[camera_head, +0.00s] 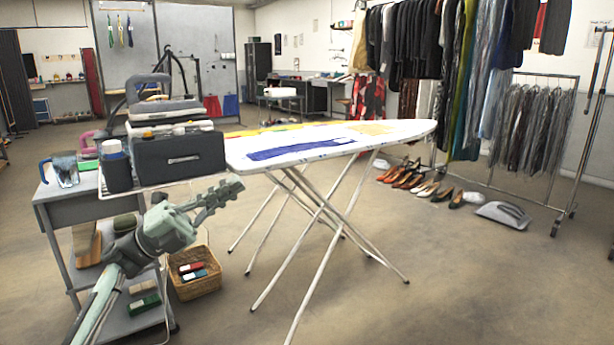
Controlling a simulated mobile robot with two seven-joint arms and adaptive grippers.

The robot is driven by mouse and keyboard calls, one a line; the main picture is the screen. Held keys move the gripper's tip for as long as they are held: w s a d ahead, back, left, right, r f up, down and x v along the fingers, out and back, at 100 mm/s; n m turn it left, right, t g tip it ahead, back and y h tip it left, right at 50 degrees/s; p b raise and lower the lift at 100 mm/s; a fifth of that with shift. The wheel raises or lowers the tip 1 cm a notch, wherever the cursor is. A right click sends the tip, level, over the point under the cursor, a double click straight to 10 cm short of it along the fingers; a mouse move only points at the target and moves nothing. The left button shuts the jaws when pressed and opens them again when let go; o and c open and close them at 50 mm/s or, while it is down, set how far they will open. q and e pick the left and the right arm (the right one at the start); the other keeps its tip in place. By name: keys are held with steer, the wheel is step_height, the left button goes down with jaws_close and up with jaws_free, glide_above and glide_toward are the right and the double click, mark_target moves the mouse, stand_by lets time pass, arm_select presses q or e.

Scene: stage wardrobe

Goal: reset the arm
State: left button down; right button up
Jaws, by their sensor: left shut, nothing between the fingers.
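My left gripper (222,193) is in the head camera view, in front of the cart and left of the ironing board (405,130). It is shut and empty, and its fingers point to the upper right. My left arm comes in from the bottom left, in front of the grey cart (58,196). A dark box (180,158) on the cart is just above the gripper. My right gripper is not in view.
The ironing board's thin crossed legs (320,215) stand right of my gripper. A wicker basket (196,286) is on the floor below it. Clothes racks (530,75), shoes (405,178) and a grey iron-like object (503,214) are at the right. The front right floor is clear.

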arm_select(q)
steer(key=w+a+f+n+t+y, duration=0.2)
steer(key=w+a+n+t+y, duration=1.55)
steer(key=n, duration=0.65)
steer(key=s+a+f+n+g+y, duration=0.1)
steer(key=a+f+n+g+y, duration=0.35)
steer(key=f, duration=0.45)
steer(key=s+a+f+n+g+y, duration=0.1)
steer(key=a+f+n+g+y, duration=0.4)
steer(key=f, duration=0.4)
steer(key=s+d+f+g, duration=0.2)
steer(key=s+f, duration=0.5)
steer(key=f, duration=0.3)
steer(key=s+d+f+n+g+h, duration=0.1)
steer(key=s+d+f+g, duration=0.15)
steer(key=s+f, duration=0.5)
steer(key=s+d+f+g, duration=0.25)
steer(key=s+f, duration=0.25)
steer(key=f, duration=0.7)
steer(key=s+d+f+g, duration=0.1)
steer(key=s+f, duration=0.4)
steer(key=s, duration=0.5)
steer(key=s+d+f+g+h, duration=0.1)
steer(key=s+f, duration=0.4)
steer(key=s, duration=0.6)
steer(key=s+d+f+g, duration=0.3)
steer(key=s+f, duration=0.3)
steer(key=s, duration=0.5)
steer(key=shift+d+h, duration=0.3)
steer(key=shift+d, duration=0.25)
